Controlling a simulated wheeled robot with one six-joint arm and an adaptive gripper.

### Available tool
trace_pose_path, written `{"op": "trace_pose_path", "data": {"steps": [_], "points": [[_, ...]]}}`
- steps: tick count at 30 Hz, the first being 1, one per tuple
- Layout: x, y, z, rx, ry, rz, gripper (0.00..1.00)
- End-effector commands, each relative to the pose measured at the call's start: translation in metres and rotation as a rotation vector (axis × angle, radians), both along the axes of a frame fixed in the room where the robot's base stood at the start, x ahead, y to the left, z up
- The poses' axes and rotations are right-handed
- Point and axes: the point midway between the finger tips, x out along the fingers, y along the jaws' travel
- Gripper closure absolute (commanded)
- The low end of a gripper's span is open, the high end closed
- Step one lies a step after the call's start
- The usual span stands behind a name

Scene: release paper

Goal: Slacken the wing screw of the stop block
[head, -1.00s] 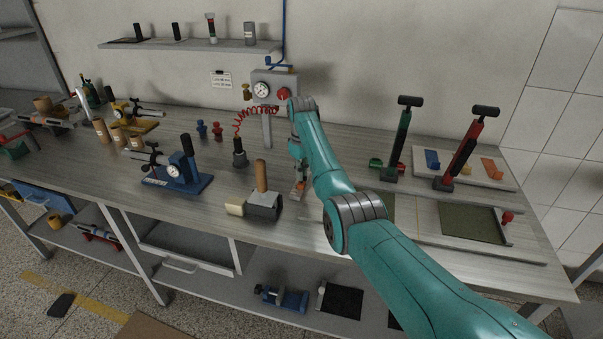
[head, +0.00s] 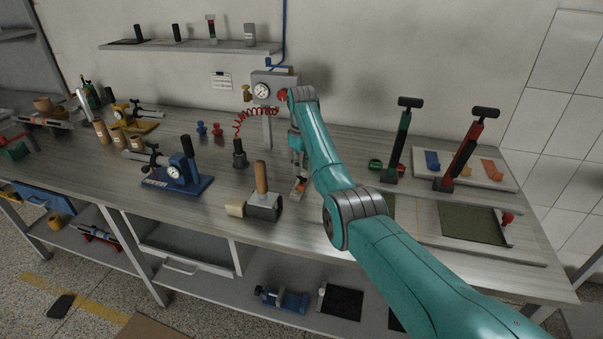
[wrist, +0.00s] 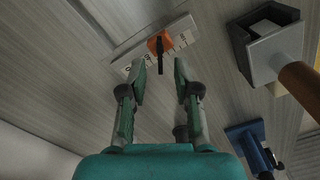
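The orange stop block (wrist: 158,42) sits on a white scale strip (wrist: 125,65) with dark markings, seen in the wrist view. Its black wing screw (wrist: 160,62) sticks out toward my gripper. My gripper (wrist: 161,75) is open and empty, with one finger to each side of the screw's line; the fingertips look short of the block. In the head view my gripper (head: 299,172) hangs just above the block, which shows as a small orange patch (head: 300,184) on the bench. The wing screw is too small to make out there.
A dark mallet head (head: 266,208) with a wooden handle stands close by, left of the strip in the head view. A blue gauge fixture (head: 178,180) is farther left. A grey post with gauge and red coiled hose (head: 262,90) stands behind.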

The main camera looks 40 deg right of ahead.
Motion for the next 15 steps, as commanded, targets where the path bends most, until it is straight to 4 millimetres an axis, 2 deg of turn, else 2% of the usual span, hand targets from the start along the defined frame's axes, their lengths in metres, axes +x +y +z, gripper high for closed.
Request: {"op": "trace_pose_path", "data": {"steps": [3, 9, 15], "points": [[0.001, 0.0, 0.026, -0.001, -0.004, 0.0, 0.69], [0.001, 0.0, 0.062, -0.001, -0.002, 0.0, 0.69], [0.0, 0.0, 0.083, 0.0, -0.001, 0.0, 0.69]]}}
